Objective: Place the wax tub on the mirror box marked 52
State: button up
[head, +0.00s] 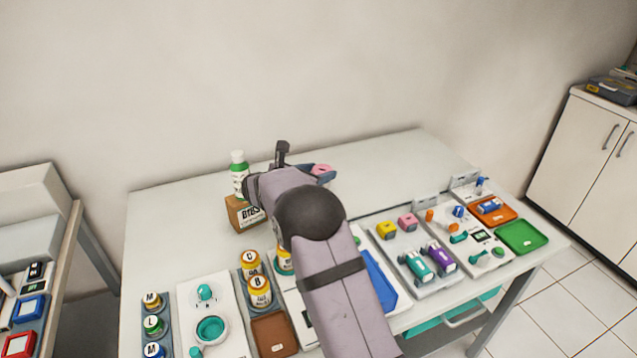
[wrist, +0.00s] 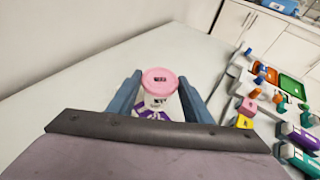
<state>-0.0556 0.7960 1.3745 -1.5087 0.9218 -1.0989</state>
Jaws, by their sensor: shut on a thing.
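The tub, white with a pink lid (wrist: 160,80), is between the two blue-grey fingers of my gripper (wrist: 161,92) in the wrist view. The gripper is shut on it, and the tub looks upright. Its dark lid label is too small to read. No box marked 52 can be read, and my arm hides part of the table.
A brown box (head: 240,214) and a green bottle with a white cap (head: 239,173) stand left of my gripper. Several jars, trays and coloured tools fill the table's front and right. The white table (head: 400,160) is clear at the back right.

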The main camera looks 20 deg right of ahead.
jog(key=shift+f, duration=1.8)
jog(key=shift+f, duration=0.2)
jog(key=o, duration=1.1)
jog(key=shift+r, duration=0.1)
